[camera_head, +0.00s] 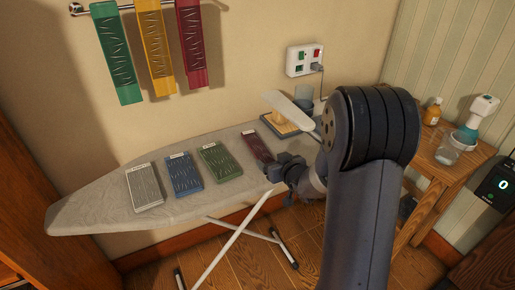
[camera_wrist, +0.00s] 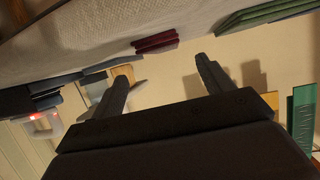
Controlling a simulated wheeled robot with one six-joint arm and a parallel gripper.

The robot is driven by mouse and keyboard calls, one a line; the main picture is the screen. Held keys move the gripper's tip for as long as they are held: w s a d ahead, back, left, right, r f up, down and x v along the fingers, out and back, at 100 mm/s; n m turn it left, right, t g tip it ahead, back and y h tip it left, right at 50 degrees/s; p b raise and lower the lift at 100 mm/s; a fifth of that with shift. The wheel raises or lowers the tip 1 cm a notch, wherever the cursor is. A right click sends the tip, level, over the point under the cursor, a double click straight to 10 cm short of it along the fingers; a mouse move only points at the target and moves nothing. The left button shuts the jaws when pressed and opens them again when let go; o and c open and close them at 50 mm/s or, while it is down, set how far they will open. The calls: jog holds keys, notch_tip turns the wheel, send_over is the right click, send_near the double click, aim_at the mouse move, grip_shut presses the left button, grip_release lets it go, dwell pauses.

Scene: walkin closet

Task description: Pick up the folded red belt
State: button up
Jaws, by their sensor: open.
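The folded red belt (camera_head: 257,147) is a dark red flat bundle with a pale label strip at its far end. It lies on the ironing board (camera_head: 90,205), right of the folded green belt (camera_head: 221,161). My gripper (camera_head: 276,169) is close to its near right end, partly hiding it. In the wrist view the red belt (camera_wrist: 157,42) shows edge-on just beyond and between the two spread fingers of my gripper (camera_wrist: 160,67). The gripper is open, with nothing between the fingers and a gap to the belt.
Folded blue (camera_head: 184,174) and grey (camera_head: 145,187) belts lie farther left on the board. Long green, yellow and red strips hang from a wall rail (camera_head: 140,5). A wooden side table (camera_head: 455,170) with bottles is at right.

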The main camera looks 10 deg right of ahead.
aim_at(263, 153)
jog(key=shift+p+x, duration=0.4)
jog(key=shift+x, duration=3.35)
jog(key=shift+a, duration=0.15)
jog(key=c, duration=1)
